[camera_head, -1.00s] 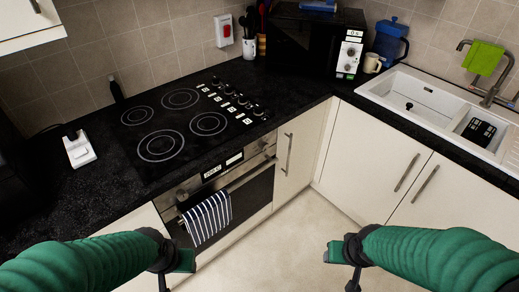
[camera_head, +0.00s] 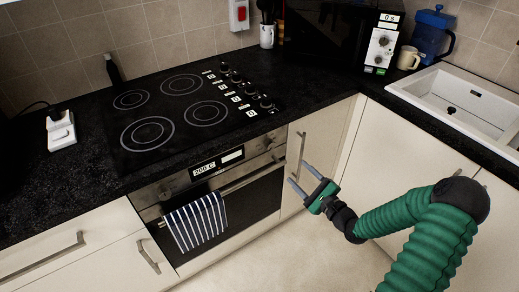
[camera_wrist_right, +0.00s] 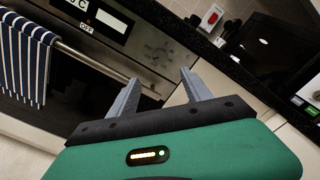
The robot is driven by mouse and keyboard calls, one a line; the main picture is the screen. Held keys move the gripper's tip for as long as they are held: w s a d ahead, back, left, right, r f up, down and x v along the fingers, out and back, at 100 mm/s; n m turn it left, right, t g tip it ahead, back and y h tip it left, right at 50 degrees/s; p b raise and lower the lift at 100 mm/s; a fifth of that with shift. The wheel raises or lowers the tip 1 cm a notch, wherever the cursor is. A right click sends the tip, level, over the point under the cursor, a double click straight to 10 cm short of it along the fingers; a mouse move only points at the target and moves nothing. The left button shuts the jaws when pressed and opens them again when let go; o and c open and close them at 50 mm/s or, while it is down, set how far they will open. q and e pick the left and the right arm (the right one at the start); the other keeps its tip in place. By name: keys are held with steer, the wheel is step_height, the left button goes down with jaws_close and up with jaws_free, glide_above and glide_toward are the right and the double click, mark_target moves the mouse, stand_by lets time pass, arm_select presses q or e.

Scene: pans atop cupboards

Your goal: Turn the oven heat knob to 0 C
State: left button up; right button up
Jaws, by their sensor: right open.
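The oven (camera_head: 240,200) is built in under the hob, with a metal control panel. A knob (camera_head: 165,193) shows at the panel's left end, small and dark. A faint round shape on the panel's right part shows in the right wrist view (camera_wrist_right: 156,50). My right gripper (camera_head: 300,173) is open and empty, in front of the cupboard door right of the oven, its fingers pointing toward the oven side. My left gripper is out of view.
A striped towel (camera_head: 196,221) hangs on the oven handle (camera_head: 253,177). The hob (camera_head: 170,115) with several knobs lies above. A cupboard handle (camera_head: 299,154) is close behind my right gripper. The floor in front is clear.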

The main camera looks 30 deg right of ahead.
steer(key=b, duration=0.1)
glide_toward(272, 147)
steer(key=w, duration=0.4)
steer(key=w+b, duration=0.1)
steer(key=w, duration=0.4)
steer(key=shift+f+b, duration=0.25)
steer(key=shift+b, duration=0.05)
steer(key=shift+w+a+r, duration=0.2)
steer(key=shift+w+a, duration=0.15)
steer(key=shift+a, duration=0.05)
steer(key=shift+d+f, duration=0.1)
steer(key=shift+d, duration=0.15)
steer(key=c, duration=0.7)
steer(key=shift+a, duration=0.1)
jaws_close()
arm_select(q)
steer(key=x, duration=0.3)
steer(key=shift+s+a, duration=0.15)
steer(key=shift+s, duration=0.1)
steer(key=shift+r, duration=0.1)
arm_select(e)
steer(key=shift+n, duration=0.3)
